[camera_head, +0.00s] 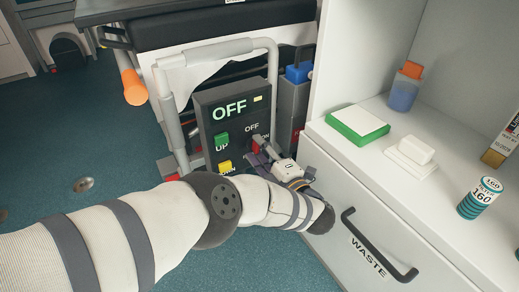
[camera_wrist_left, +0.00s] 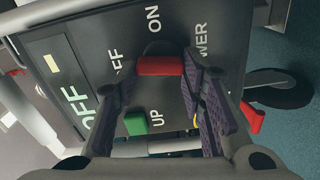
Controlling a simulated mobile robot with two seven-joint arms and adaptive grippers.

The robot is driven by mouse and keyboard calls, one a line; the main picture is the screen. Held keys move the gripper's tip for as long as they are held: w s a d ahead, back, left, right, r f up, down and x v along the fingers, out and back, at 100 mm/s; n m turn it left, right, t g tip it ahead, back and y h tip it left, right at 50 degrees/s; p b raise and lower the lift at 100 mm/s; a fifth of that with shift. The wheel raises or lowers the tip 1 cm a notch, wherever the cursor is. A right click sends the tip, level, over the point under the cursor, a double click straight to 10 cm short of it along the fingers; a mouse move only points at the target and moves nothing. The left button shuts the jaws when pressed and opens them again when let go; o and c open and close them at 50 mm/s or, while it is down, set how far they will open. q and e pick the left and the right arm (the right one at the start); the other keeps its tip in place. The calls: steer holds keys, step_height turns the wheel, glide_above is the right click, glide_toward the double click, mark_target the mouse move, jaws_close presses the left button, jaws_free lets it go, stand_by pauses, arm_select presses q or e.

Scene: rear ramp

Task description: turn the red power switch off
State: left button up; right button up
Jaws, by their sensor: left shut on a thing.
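The red power switch (camera_head: 256,145) is a small red lever on the dark control panel (camera_head: 240,105). Its red bar also shows in the left wrist view (camera_wrist_left: 160,66), near the labels OFF, ON and POWER. The panel's display (camera_head: 229,109) reads OFF in pale green letters. My left gripper (camera_head: 264,155) is at the panel's lower right, shut on the red switch. In the left wrist view its fingers (camera_wrist_left: 155,85) stand on either side of the red bar, the right finger closest to it. My gripper and arm hide the panel's lower right part. My right gripper is not in view.
A green UP button (camera_head: 222,141) and a yellow button (camera_head: 225,166) sit left of the switch. A grey tubular frame (camera_head: 166,100) stands around the panel. A white cabinet with a WASTE drawer (camera_head: 345,215) stands close on the right. Blue floor is open at left.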

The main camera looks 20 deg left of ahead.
arm_select(q)
steer(key=shift+n, duration=0.9)
steer(key=o, duration=1.1)
steer(key=shift+o, duration=0.2)
steer(key=v, duration=1.2)
